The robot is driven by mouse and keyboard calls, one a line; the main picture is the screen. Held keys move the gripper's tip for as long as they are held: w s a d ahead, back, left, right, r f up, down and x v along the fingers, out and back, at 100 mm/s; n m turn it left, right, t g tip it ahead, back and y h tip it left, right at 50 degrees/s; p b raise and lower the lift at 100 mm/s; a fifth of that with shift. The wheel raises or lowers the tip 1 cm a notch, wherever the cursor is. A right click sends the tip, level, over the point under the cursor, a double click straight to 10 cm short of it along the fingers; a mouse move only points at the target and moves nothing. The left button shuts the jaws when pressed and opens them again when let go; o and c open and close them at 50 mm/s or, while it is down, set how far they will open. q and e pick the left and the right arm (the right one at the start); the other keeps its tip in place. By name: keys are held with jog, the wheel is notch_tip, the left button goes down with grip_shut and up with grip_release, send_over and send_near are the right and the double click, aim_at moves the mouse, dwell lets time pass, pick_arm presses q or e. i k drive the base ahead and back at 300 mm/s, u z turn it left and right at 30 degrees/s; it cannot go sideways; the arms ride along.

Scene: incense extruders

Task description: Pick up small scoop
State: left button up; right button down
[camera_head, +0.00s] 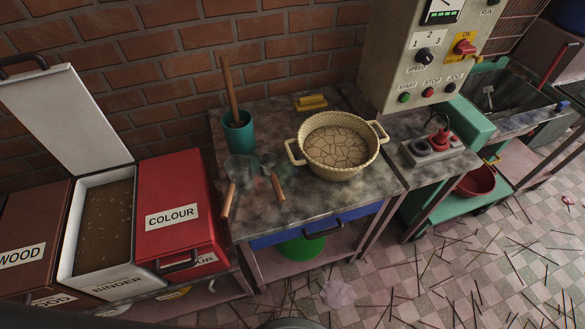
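Two scoops with wooden handles lie side by side on the grey, stained table (300,205). The small scoop (269,161) is the right one, with a small metal head toward the wall and its handle pointing to the front. The larger scoop (239,168) lies just left of it, with a wider head, its handle also pointing to the front. The two look close but apart. Neither of my grippers shows in the head view.
A cream two-handled basin (340,172) with cracked brown contents stands right of the scoops. A teal cup (240,138) holding a wooden stick stands behind them. A red COLOUR bin (172,205) is left; a control panel (430,60) is right. The table front is clear.

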aim_at(268, 162)
jog(key=z, duration=2.3)
jog(key=i, duration=1.95)
jog(key=u, duration=3.15)
